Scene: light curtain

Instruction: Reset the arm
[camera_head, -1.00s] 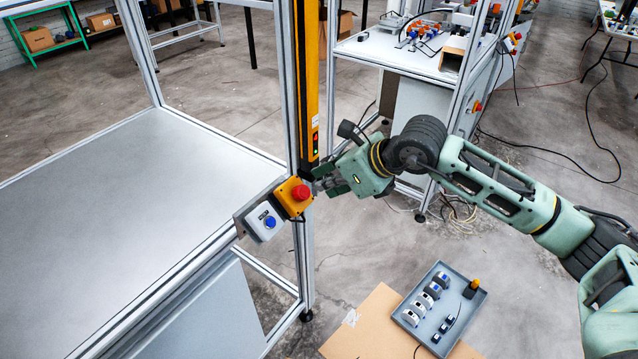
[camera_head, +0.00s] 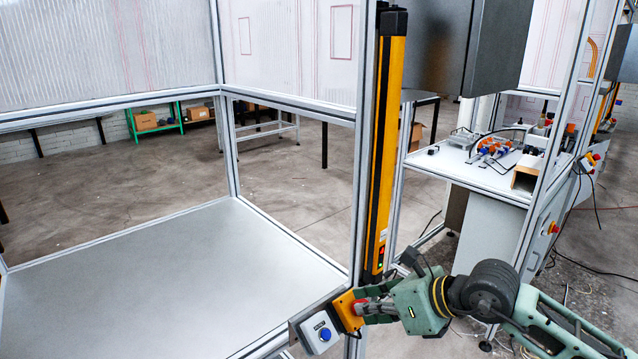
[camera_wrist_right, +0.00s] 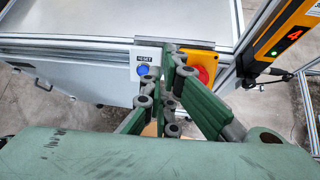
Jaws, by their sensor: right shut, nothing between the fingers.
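My right gripper (camera_head: 366,304) is shut and empty in the head view, in front of the yellow emergency-stop box (camera_head: 347,311) on the frame post. Its fingers hide part of that box and its red button. In the right wrist view the shut gripper (camera_wrist_right: 173,92) is seen from behind, its fingertips between the grey reset box (camera_wrist_right: 146,62) with its blue button (camera_wrist_right: 142,70) and the yellow box (camera_wrist_right: 203,62). I cannot tell whether the fingers touch either box. The reset box also shows in the head view (camera_head: 319,334). My left gripper is not in view.
The yellow light curtain (camera_head: 384,150) stands upright on the frame post beside the gripper. A bare metal table (camera_head: 170,285) lies to the left. A second workstation (camera_head: 480,170) with parts stands at the right. Open floor lies between them.

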